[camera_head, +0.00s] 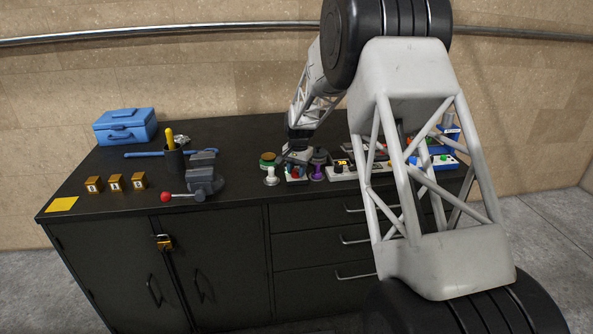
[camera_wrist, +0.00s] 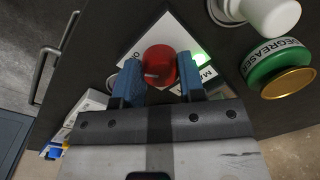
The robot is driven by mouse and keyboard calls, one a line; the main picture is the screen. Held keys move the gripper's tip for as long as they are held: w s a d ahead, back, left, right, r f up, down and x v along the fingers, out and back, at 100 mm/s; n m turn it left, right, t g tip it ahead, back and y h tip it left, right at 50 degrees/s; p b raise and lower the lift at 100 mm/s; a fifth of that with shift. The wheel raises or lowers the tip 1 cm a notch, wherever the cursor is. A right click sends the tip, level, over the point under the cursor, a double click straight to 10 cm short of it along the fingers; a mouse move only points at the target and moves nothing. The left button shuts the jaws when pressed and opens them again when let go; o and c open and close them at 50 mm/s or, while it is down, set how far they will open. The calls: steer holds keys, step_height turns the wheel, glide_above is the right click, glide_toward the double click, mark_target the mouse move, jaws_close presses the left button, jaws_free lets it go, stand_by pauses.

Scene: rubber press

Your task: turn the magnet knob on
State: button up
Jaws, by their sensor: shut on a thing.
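The magnet knob is red and round (camera_wrist: 158,56) and sits on a white plate (camera_wrist: 178,28) in the wrist view. The plate has partly hidden black lettering, with "O" and "MA" visible. A green light (camera_wrist: 201,56) glows on the plate beside the knob. My gripper (camera_wrist: 159,68) has its two blue fingers closed on either side of the knob.
A purple item (camera_head: 317,173) and a white panel (camera_head: 343,172) are to the right in the head view.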

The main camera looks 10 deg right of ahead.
stand_by(0.3)
steer(key=o, duration=0.9)
steer(key=shift+s+d+r, duration=0.1)
steer(key=shift+d+r, duration=0.05)
steer(key=shift+r, duration=3.75)
